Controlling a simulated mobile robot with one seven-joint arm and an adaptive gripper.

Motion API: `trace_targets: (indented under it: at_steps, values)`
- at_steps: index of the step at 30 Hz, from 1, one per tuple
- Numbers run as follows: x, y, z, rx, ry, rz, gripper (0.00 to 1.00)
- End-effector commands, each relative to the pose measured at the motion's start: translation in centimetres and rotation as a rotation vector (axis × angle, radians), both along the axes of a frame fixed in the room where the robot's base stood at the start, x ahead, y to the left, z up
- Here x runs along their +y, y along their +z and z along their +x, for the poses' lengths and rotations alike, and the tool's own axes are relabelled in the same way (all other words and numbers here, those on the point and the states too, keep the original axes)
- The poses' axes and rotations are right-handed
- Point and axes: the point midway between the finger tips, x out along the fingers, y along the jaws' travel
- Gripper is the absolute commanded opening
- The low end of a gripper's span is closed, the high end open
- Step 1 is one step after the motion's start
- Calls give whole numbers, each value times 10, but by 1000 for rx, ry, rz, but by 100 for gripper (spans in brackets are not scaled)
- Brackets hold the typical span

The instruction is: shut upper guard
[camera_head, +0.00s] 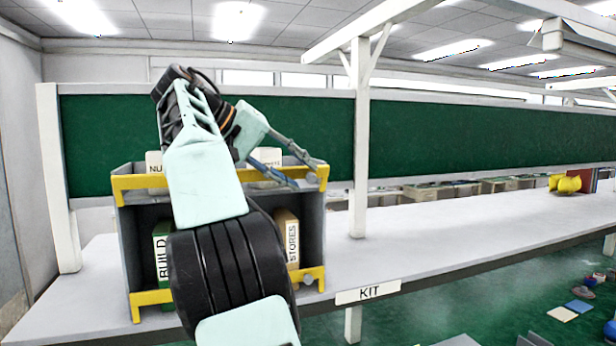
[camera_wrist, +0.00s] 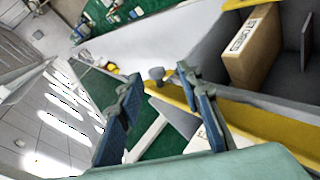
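A grey two-level shelf unit (camera_head: 121,225) stands on the long white bench. The upper guard (camera_head: 140,182), a yellow bar, runs across the front of its upper level; my arm hides its middle. It also crosses the wrist view (camera_wrist: 260,122). A grey knob (camera_wrist: 157,74) sits at the guard's right end and also shows in the head view (camera_head: 311,178). My gripper (camera_head: 306,173) is open at that end. In the wrist view, its two blue fingers (camera_wrist: 159,76) stand apart with the knob between their tips in the picture. Contact cannot be told.
A yellow lower guard (camera_head: 152,298) fronts the lower level, which holds a green BUILD box (camera_head: 162,250) and a tan STORES box (camera_head: 287,235). White labelled boxes (camera_head: 266,156) stand on the upper level. A white post (camera_head: 360,150) rises to the right.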

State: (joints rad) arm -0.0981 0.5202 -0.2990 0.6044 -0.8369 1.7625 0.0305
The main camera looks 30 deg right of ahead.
Motion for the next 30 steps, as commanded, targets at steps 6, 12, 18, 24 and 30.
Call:
trace_targets:
  at_steps: [6,12,18,24,30]
  values:
    - [58,-2,2,3,6,1,33]
    - [93,-1,3,2,4,0,33]
    - [107,-1,2,1,2,0,33]
    - [109,-1,1,2,0,0,33]
    - [108,-1,1,2,2,1,20]
